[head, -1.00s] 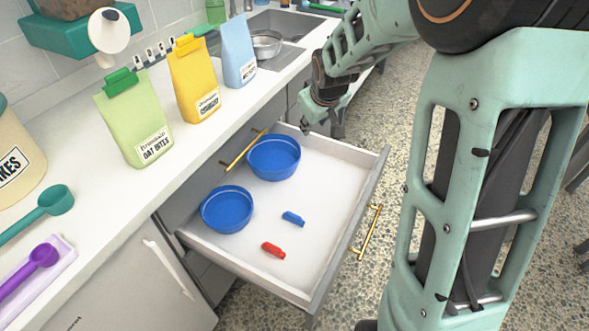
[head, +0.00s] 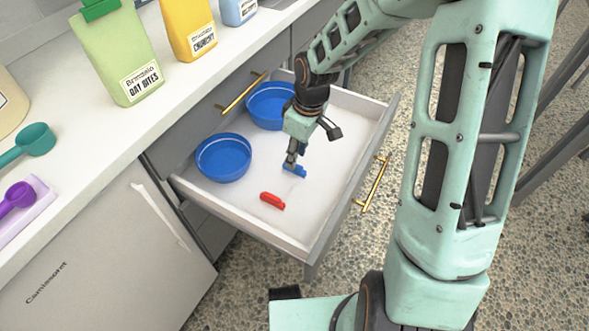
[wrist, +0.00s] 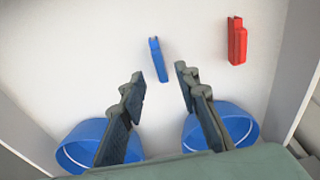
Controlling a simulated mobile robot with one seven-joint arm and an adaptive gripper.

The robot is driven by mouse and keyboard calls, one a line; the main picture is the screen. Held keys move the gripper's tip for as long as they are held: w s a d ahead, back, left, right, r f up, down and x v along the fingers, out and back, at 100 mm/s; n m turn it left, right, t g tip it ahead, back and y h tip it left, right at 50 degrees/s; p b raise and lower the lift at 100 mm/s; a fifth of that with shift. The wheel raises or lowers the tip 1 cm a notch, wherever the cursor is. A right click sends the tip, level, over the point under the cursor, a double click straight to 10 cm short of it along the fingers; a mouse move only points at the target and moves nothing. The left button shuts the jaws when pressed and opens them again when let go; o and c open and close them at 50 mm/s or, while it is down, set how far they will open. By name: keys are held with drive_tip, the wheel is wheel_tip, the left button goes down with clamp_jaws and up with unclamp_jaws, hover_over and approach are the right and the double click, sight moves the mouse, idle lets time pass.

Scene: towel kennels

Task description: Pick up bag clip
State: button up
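A blue bag clip (head: 299,172) and a red bag clip (head: 272,201) lie apart on the white floor of an open drawer (head: 325,200). My gripper (head: 312,146) is over the drawer, above the blue clip, pointing down. In the wrist view, the gripper (wrist: 160,72) is open and empty, its two fingers spread. The blue clip (wrist: 158,60) shows between and just beyond the fingertips, not gripped. The red clip (wrist: 237,42) lies to the right, outside the fingers. In the head view, one finger partly overlaps the blue clip; whether they touch cannot be told.
Two blue bowls (head: 223,160) (head: 268,104) stand in the drawer on the counter side; my arm partly covers the farther one. The drawer walls surround the clips. The counter (head: 150,120) holds bags, including a green one (head: 122,50) with a green clip, and scoops.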

drive_tip(key=f, duration=0.1)
drive_tip(key=f+b, duration=0.1)
drive_tip(key=f, duration=0.1)
drive_tip(key=f+b, duration=0.1)
drive_tip(key=f, duration=0.1)
drive_tip(key=shift+w+a, duration=0.15)
drive_tip(key=shift+a, duration=0.1)
drive_tip(key=shift+r, duration=0.1)
clamp_jaws()
